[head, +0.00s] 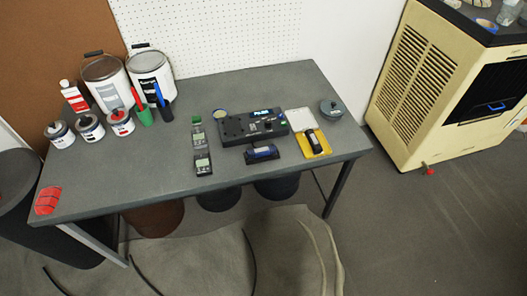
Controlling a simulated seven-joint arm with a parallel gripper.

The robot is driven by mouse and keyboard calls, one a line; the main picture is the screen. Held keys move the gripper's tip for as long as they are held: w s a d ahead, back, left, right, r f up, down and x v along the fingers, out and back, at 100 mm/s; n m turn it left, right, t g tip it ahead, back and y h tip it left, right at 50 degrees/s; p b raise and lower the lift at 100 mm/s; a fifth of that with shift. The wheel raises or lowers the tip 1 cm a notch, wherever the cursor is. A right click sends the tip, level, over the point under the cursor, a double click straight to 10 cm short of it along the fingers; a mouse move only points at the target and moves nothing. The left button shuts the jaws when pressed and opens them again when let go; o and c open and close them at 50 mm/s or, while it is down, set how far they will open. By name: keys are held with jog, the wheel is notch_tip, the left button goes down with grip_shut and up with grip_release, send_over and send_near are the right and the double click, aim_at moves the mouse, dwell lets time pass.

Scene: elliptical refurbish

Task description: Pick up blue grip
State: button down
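A short dark blue cylinder with black parts (262,153) lies on the grey table near its front edge, just in front of a black console. It looks most like the blue grip, though it is small and its details are hard to make out. A thin bright blue item (159,96) stands upright in a dark holder at the back left of the table. My gripper is not in view.
The grey table (255,88) also holds a black console (234,128), a yellow-and-white pad (316,146) with a black item on it, small meters (203,164), paint cans (150,70) and a red object (47,200). The front left tabletop is mostly clear. A cream cabinet (420,85) stands right.

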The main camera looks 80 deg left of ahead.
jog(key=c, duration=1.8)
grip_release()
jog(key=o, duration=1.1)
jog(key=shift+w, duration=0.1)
